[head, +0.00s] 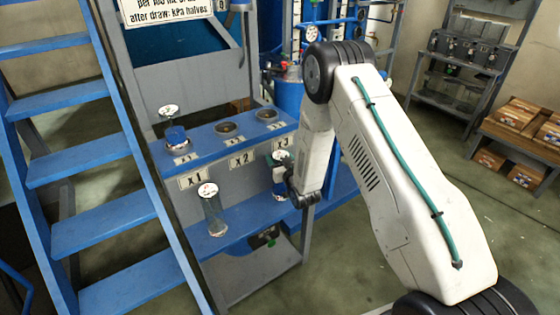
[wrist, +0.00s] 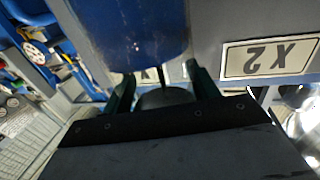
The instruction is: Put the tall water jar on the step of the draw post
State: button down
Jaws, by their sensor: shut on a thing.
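A tall clear jar (head: 214,218) with a round pale tag on top stands upright on the blue step (head: 240,221) at the left, below X1.
The X2 (head: 228,128) and X3 (head: 266,115) places look empty. A blue stair (head: 80,160) flanks the left. The X2 label (wrist: 268,58) is close in the wrist view.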

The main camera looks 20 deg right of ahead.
jog(key=shift+f, duration=0.55)
jog(key=shift+f, duration=0.15)
jog(key=shift+c, duration=2.1)
grip_release()
